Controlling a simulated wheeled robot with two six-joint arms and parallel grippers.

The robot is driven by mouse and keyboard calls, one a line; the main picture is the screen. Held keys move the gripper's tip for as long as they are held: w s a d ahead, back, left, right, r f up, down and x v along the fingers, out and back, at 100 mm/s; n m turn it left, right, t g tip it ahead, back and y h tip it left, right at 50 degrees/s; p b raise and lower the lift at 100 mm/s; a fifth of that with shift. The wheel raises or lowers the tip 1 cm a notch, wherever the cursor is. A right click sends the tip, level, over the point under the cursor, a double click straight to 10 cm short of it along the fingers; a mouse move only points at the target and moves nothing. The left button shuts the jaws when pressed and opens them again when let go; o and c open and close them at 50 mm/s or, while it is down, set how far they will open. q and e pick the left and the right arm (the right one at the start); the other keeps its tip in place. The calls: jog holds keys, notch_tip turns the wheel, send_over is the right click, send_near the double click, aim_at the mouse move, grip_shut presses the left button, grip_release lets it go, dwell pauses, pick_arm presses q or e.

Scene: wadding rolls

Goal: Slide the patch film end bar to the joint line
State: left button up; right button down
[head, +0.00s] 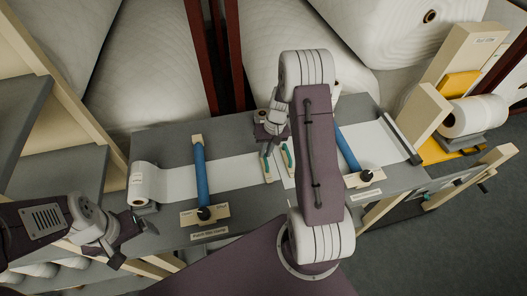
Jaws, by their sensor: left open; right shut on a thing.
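The patch film (235,172) is a pale strip running right across the grey table from a white roll (150,183). At its right end is a narrow light end bar (266,172) with a green grip. My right gripper (268,149) is at the top of this grip and appears shut on the end bar; its fingertips are small and partly hidden. A second bar with a green grip (287,156) stands just to the right, a small gap apart. The joint line itself cannot be made out. My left gripper (116,254) is open and empty at the table's front left.
Blue bars (201,175) and (347,150) with dark knobs cross the strips on either side. A white roll (474,117) sits on a stand at right. My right arm hides part of the table's middle. Large white rolls stand behind.

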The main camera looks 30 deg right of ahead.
jog(key=c, duration=1.6)
grip_release()
jog(key=shift+d, duration=0.15)
jog(key=shift+o, duration=0.7)
jog(key=shift+d, duration=0.15)
jog(key=shift+r, duration=0.45)
notch_tip(320, 180, up, 8)
jog(key=d+b, duration=0.1)
jog(key=shift+s+d, duration=0.3)
jog(key=shift+d, duration=0.05)
